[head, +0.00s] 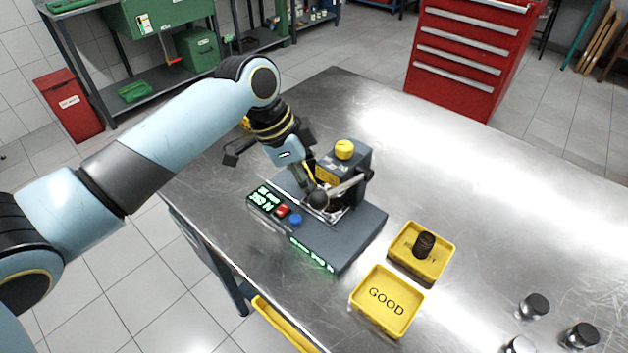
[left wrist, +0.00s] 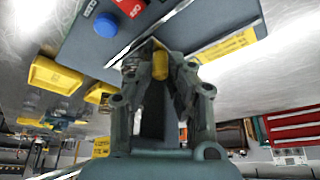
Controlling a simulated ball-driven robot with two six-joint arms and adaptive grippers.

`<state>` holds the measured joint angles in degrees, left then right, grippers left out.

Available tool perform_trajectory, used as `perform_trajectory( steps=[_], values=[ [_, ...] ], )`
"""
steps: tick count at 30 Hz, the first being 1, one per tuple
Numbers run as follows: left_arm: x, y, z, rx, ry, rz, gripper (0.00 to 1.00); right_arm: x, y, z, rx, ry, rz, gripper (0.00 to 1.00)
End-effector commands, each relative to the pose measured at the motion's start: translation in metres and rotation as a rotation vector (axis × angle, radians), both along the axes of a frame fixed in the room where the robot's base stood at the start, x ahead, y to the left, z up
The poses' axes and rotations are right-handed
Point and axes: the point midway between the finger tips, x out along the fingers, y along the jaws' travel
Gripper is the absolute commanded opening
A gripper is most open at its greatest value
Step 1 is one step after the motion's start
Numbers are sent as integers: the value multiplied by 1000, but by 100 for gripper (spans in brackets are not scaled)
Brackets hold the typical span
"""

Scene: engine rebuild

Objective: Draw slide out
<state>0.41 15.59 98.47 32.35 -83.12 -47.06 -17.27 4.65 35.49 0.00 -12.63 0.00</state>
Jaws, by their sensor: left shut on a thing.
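A dark grey bench device (head: 345,250) stands on the metal table, with a lit green display, a red button and a blue button on top. A metal-edged slide area (head: 343,214) lies at its middle, partly hidden by a lever with a dark ball knob (head: 318,200). My left gripper (head: 313,190) reaches down over this area. In the left wrist view, its fingers (left wrist: 160,68) are shut on a small yellow piece (left wrist: 160,64); I cannot tell whether this belongs to the slide. My right gripper is not in view.
A yellow tray marked GOOD (head: 388,302) and another yellow tray (head: 436,277) with a dark cylinder (head: 424,244) sit right of the device. Several dark-topped cylinders (head: 534,306) stand at the lower right. A yellow knob (head: 345,149) tops the device's rear block. The table's far right is clear.

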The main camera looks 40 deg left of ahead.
Motion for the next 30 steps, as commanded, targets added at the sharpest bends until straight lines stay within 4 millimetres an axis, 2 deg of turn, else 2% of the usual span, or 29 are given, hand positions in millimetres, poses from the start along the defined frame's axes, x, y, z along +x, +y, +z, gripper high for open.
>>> perform_trajectory(
  steps=[6,9,13,22,23,24,27,30],
  values=[
    [4,55,0,9,3,2,0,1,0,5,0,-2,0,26],
    [5,74,-1,6,4,3,0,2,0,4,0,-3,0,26],
    [6,86,0,4,2,3,0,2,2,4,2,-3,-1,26],
    [7,88,0,7,0,3,0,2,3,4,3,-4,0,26],
    [7,88,0,8,0,3,19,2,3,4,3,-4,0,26],
    [7,88,0,8,0,3,24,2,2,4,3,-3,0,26],
    [7,88,0,6,-1,3,37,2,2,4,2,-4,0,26],
    [7,87,0,4,-1,2,39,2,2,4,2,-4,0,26]
  ],
)
